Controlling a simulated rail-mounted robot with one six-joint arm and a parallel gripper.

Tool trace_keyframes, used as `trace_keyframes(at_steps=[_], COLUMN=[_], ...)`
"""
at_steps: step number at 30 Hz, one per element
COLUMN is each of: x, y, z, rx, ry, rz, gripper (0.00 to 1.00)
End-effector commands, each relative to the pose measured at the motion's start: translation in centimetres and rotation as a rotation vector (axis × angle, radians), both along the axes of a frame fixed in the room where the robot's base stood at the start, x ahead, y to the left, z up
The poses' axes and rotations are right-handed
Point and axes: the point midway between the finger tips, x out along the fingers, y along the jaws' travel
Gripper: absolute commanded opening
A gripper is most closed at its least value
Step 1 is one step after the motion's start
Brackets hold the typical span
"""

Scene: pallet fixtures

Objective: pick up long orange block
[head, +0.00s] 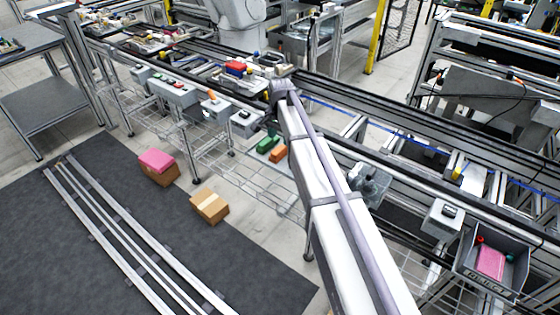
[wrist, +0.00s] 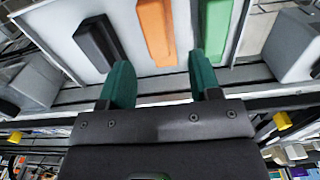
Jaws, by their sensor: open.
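The long orange block (wrist: 156,30) lies on a pale tray (wrist: 75,60) in the wrist view, between a black block (wrist: 100,42) and a green block (wrist: 216,28). My gripper (wrist: 159,64) is open, with one green finger on each side of the near end of the orange block's outline. Nothing is held. I cannot tell how far the fingertips are above the tray.
Grey boxes (wrist: 296,45) stand on both sides of the tray. A metal rail runs along its near edge. In the head view, a pink block sits on a brown box (head: 160,174), and another carton (head: 209,205) is on the dark mat. A grey bin (head: 490,264) is at right.

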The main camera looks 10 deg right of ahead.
Motion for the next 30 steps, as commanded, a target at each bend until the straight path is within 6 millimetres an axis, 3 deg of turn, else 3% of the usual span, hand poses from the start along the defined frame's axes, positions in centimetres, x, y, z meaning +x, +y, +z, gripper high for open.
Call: trace_keyframes(at_steps=[4, 11, 19, 30], x=[-0.1, -0.3, -0.3, -0.3], y=[0.0, -0.2, -0.2, -0.2], z=[-0.8, -5.2, -5.0, -5.0], rx=[0.000, 0.000, 0.000, 0.000], ry=[0.000, 0.000, 0.000, 0.000], rz=[0.000, 0.001, 0.001, 0.001], gripper=[0.57, 0.57, 0.56, 0.21])
